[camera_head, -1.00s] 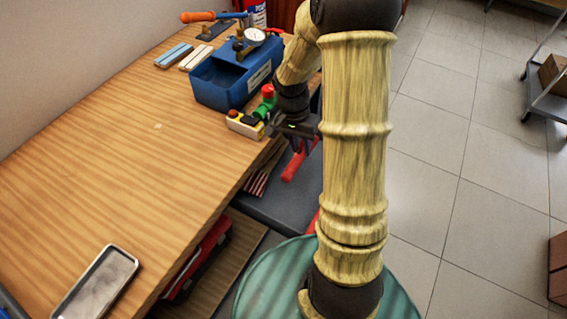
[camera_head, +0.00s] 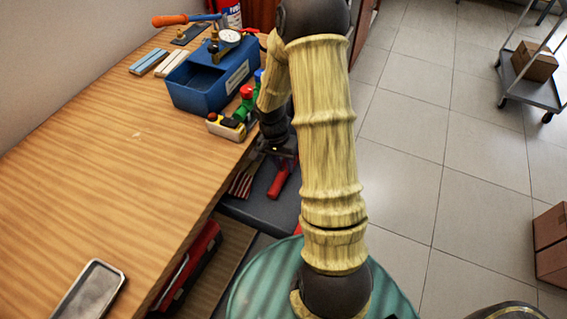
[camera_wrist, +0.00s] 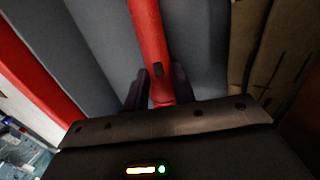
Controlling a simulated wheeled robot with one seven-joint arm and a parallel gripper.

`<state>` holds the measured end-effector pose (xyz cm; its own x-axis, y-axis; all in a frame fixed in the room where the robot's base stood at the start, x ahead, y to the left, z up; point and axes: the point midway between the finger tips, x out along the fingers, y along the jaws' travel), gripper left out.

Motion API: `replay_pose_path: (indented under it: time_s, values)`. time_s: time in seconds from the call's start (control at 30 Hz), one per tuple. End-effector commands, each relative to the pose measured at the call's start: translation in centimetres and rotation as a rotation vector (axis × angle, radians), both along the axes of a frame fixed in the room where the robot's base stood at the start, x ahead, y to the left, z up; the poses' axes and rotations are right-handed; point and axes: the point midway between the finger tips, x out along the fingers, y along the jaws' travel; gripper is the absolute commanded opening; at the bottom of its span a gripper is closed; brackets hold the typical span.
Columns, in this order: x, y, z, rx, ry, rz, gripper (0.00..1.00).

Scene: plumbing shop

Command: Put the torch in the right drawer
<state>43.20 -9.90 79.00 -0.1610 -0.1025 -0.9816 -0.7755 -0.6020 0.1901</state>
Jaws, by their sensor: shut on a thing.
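The red torch (camera_wrist: 147,40) is between the two dark fingers of my gripper (camera_wrist: 158,88) in the wrist view, its long body pointing away from the wrist. In the head view the torch (camera_head: 281,178) hangs below my gripper (camera_head: 279,149), beside the bench's right edge. My gripper is shut on it. A dark grey surface (camera_head: 260,203), perhaps an open drawer, lies below the torch. Grey panels (camera_wrist: 205,50) show behind it in the wrist view. My arm hides part of this area, and I cannot tell whether the torch touches the grey surface.
Cartons (camera_head: 551,245) and a cart (camera_head: 535,90) stand right; the floor between is clear.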

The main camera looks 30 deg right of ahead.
Motion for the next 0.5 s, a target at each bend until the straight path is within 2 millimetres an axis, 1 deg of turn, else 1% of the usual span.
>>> replay_pose_path:
  time_s: [0.17, 0.27, 0.3, 0.37, 0.4, 0.5]
  values:
    - [0.03, 0.00, 0.11, 0.000, -0.001, 0.000, 0.00]
    - [0.03, 0.00, -0.16, 0.000, -0.001, 0.001, 0.00]
    - [0.03, 0.00, -0.20, 0.000, -0.001, 0.001, 0.27]
    - [0.03, 0.00, -0.11, 0.000, -0.001, 0.001, 0.39]
    - [0.03, 0.00, -0.11, 0.000, -0.001, 0.001, 0.47]
    - [0.04, 0.01, -0.10, 0.000, -0.001, 0.001, 0.47]
